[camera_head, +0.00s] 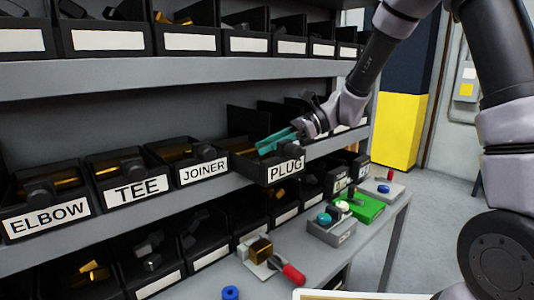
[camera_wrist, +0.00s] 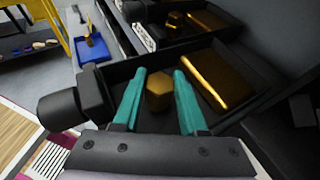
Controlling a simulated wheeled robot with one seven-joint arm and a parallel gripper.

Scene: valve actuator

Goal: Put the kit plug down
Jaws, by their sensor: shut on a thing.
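My gripper (camera_head: 268,144) reaches in from the right, with its teal fingers at the bin labelled PLUG (camera_head: 286,168). In the wrist view, the teal fingers (camera_wrist: 158,92) stand on both sides of a brass hexagonal piece, the plug (camera_wrist: 159,90), and are shut on it. It is over the dark inside of the black bin; I cannot tell whether it touches the bottom. The plug is hidden by the fingers and bin in the head view.
A long brass piece (camera_wrist: 208,78) lies in the bin to the right of the fingers. A dark cylindrical part (camera_wrist: 72,103) is to their left. The JOINER bin (camera_head: 203,168) is beside the PLUG bin. Below, the grey bench holds a green block (camera_head: 366,208) and a red-handled tool (camera_head: 293,274).

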